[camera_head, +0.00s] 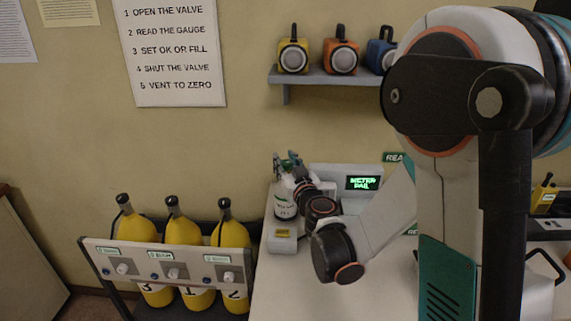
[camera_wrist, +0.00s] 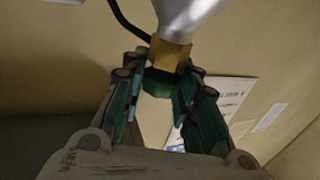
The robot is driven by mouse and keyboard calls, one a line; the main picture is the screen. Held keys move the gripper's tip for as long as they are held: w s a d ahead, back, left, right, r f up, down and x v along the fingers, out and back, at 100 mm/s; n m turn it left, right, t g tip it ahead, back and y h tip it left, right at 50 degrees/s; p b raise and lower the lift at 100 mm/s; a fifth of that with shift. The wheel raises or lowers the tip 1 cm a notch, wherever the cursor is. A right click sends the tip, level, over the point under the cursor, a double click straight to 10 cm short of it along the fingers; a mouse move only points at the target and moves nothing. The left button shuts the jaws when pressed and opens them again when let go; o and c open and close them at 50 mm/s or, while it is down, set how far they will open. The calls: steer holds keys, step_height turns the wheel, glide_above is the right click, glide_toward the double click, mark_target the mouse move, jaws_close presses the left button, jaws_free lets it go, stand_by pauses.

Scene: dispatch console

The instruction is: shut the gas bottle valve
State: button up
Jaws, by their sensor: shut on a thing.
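A small white gas bottle (camera_head: 284,208) with a label stands upright at the left end of the worktop. Its upper part is partly hidden by my gripper (camera_head: 289,164). In the wrist view the pale bottle top (camera_wrist: 188,15) leads to a brass fitting (camera_wrist: 170,54) and a dark green valve knob (camera_wrist: 159,84). My gripper (camera_wrist: 160,90) has its two green-padded fingers on either side of this knob and is shut on it. How far the valve is turned cannot be told.
A grey meter (camera_head: 328,173) with a lit green display stands right beside the bottle. Several yellow cylinders (camera_head: 183,232) stand in a rack at left. A shelf (camera_head: 325,78) with coloured devices hangs above. An instruction sheet (camera_head: 172,50) is on the wall.

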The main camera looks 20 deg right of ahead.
steer(key=shift+a+h, duration=0.1)
steer(key=shift+h, duration=0.2)
steer(key=shift+m+h, duration=0.7)
steer(key=shift+h, duration=0.1)
steer(key=o, duration=1.1)
steer(key=s, duration=1.2)
steer(key=shift+a, duration=0.4)
